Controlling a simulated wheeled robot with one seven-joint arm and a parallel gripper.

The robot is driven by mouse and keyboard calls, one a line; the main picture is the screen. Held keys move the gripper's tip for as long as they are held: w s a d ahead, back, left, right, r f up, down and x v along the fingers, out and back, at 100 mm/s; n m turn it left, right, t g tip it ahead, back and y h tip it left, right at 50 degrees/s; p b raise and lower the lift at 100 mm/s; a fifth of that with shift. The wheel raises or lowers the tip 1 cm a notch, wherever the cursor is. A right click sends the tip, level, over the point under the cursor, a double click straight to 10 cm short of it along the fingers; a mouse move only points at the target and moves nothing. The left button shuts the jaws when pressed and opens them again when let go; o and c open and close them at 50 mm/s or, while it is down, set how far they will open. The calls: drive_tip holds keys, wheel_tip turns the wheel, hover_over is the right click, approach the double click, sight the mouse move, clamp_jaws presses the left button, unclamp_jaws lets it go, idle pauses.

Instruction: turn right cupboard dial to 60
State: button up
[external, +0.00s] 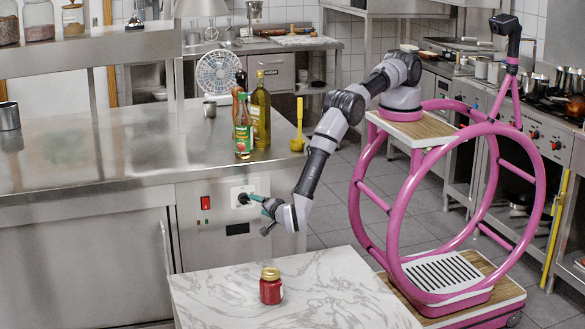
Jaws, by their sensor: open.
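The cupboard dial (241,199) is a small dark knob on a white plate, set in the steel front panel below the counter. Its markings and the angle of its pointer are too small to read. My gripper (259,201) is directly in front of the dial, coming from the right, with its teal fingertips close to the knob. The gripper is open. I cannot tell whether the fingers are around the knob, touching it or just short of it.
A red switch (205,203) sits left of the dial. A marble-topped table (335,285) with a red jar (271,287) stands below my gripper. Bottles (260,112) and a yellow ladle (298,135) are on the steel counter (120,150) above the panel.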

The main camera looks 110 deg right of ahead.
drive_tip(key=w+r+n+t+y, duration=0.1)
drive_tip(key=w+r+t+y, duration=0.1)
drive_tip(key=w+r, duration=0.5)
drive_tip(key=w+r+n+t+y, duration=0.1)
drive_tip(key=w+r, duration=0.6)
drive_tip(key=r, duration=0.9)
drive_tip(key=t+y, duration=0.1)
drive_tip(key=t, duration=0.1)
drive_tip(key=shift+w+d+t+y, duration=0.3)
drive_tip(key=shift+w+d+y, duration=0.1)
